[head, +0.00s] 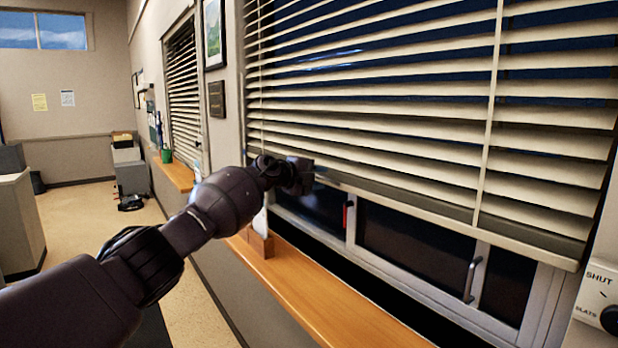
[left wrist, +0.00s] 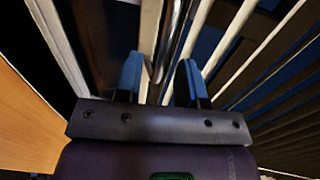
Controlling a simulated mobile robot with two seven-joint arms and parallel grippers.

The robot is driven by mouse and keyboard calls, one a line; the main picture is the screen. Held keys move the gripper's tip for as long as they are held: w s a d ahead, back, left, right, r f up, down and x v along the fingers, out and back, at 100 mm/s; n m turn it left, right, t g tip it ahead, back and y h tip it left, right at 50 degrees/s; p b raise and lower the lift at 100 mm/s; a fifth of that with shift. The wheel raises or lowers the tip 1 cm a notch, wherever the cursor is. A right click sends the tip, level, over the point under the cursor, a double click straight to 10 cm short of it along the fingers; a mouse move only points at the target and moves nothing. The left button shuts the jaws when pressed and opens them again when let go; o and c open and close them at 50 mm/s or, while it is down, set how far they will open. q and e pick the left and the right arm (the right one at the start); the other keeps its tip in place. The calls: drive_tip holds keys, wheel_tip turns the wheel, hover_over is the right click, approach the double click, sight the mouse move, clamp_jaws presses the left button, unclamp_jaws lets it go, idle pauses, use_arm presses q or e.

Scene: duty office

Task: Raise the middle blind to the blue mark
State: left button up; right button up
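A large beige slatted blind (head: 400,110) fills the upper right of the head view, partly lowered over a window. Its bottom rail (head: 420,203) hangs above the sill, and the lower window panes show beneath it. My left gripper (head: 302,176) is at the left end of this rail. In the left wrist view its two blue fingers (left wrist: 160,78) stand apart, with a pale slat or rail and a shiny rod showing in and beyond the gap. I cannot tell whether they touch. I see no blue mark. My right gripper is out of view.
A wooden sill (head: 320,295) runs below the window. A control box (head: 600,300) marked SHUT and SLATS is at the right edge. Another blind (head: 183,90) hangs further left. A red-marked handle (head: 348,218) is on the window. The floor (head: 90,225) at left is mostly clear.

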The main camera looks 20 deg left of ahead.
use_arm(q)
drive_tip(key=shift+s+a+r, duration=0.15)
drive_tip(key=shift+s+a, duration=0.2)
drive_tip(key=shift+a, duration=0.05)
drive_tip(key=v, duration=0.9)
drive_tip(key=shift+s, duration=0.35)
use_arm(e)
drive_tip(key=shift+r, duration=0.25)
use_arm(q)
drive_tip(key=shift+a, duration=0.15)
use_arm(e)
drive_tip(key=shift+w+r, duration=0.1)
